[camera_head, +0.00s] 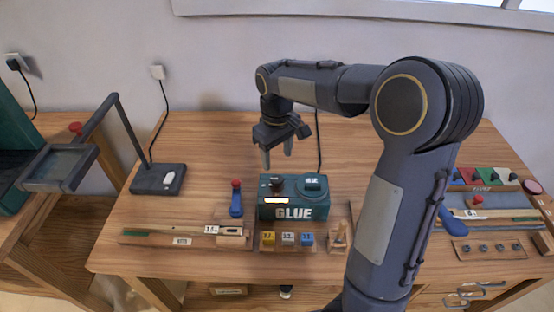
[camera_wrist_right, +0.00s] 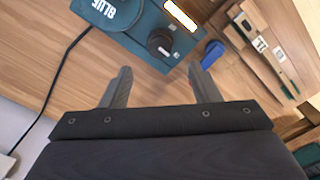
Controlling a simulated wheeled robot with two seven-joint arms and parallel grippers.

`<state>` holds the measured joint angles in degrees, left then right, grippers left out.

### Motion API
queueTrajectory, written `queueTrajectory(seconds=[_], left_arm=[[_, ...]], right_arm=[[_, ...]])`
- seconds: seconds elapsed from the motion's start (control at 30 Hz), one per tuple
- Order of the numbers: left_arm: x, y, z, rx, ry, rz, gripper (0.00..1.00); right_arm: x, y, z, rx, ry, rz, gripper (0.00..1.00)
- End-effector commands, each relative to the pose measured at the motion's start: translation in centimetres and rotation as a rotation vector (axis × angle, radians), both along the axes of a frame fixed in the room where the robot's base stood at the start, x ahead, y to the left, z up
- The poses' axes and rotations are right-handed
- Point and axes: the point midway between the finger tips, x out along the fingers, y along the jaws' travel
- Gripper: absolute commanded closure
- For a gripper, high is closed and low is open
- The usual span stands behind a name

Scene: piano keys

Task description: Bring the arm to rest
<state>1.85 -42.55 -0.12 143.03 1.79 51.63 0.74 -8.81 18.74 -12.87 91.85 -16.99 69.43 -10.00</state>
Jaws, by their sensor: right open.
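My right arm comes up from the bottom right in the head view and bends over to the left. Its right gripper (camera_head: 278,158) points down above the wooden workbench (camera_head: 340,170), behind the glue machine. The fingers are apart, with nothing between them. In the right wrist view the open right gripper (camera_wrist_right: 160,82) shows two dark fingers, with bare wood and the edge of the glue machine beyond them. The teal glue machine (camera_head: 293,197) has a black knob and a lit display; it also shows in the right wrist view (camera_wrist_right: 140,25). My left gripper is not in view.
A black lamp (camera_head: 158,180) stands at the left. A blue-handled tool with a red top (camera_head: 236,200) is beside the glue machine. Yellow, white and blue blocks (camera_head: 288,239) sit in front. Coloured pads and trays (camera_head: 485,178) fill the right side. A black cable runs behind the machine.

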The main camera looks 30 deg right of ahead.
Motion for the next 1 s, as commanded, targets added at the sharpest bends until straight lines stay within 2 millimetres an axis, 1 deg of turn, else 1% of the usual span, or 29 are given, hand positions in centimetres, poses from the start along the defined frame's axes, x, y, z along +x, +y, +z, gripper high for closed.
queueTrajectory(seconds=[0.43,0.5,0.57,0.67,0.7,0.77,0.8,0.87,0.9,1.0], left_arm=[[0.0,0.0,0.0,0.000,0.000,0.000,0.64],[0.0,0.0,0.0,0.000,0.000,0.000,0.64],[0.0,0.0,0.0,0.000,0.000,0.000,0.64],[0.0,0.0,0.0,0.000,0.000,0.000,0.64],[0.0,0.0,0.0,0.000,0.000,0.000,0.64],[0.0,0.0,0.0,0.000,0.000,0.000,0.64],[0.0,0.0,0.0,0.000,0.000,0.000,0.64],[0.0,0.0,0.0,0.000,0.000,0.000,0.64],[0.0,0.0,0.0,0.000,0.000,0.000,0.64],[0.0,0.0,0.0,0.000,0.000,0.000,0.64]], right_arm=[[-0.1,0.0,0.0,0.001,-0.001,-0.001,0.44],[-0.6,0.0,0.3,0.013,-0.009,-0.009,0.44],[-1.5,0.1,0.8,0.036,-0.028,-0.024,0.44],[-4.5,0.4,2.2,0.103,-0.083,-0.070,0.44],[-6.0,0.8,2.8,0.137,-0.111,-0.093,0.44],[-8.6,1.4,3.5,0.188,-0.155,-0.129,0.44],[-10.3,2.0,3.9,0.221,-0.187,-0.154,0.44],[-12.8,2.8,4.2,0.266,-0.233,-0.190,0.44],[-14.4,3.4,4.2,0.293,-0.261,-0.212,0.44],[-17.8,4.9,3.9,0.347,-0.328,-0.265,0.44]])
